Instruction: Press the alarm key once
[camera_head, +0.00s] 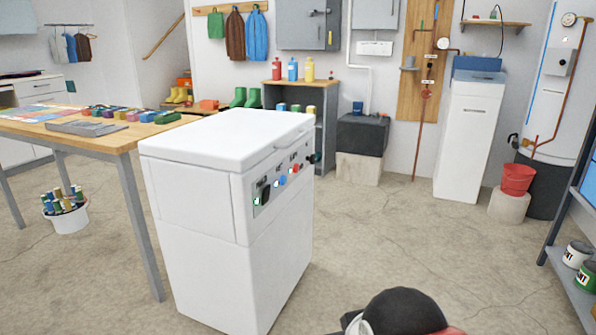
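A white chest-like appliance (215,160) with a lid stands on the floor at centre left. A grey control panel (274,198) is set in its right-hand face, seen at a steep angle. The panel carries a dark square part (263,194), a blue round part (282,180) and a red round part (295,168), with a dark knob (315,157) near its far end. The labels are too small to read, so I cannot tell which part is the alarm key. A black rounded part of my arm shows at the bottom edge. My gripper is not in view.
A wooden-topped table (92,130) with coloured items stands left of the appliance, and a bucket of bottles (66,212) is below it. A shelf with paint cans (577,255) is at far right. The floor right of the appliance is clear.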

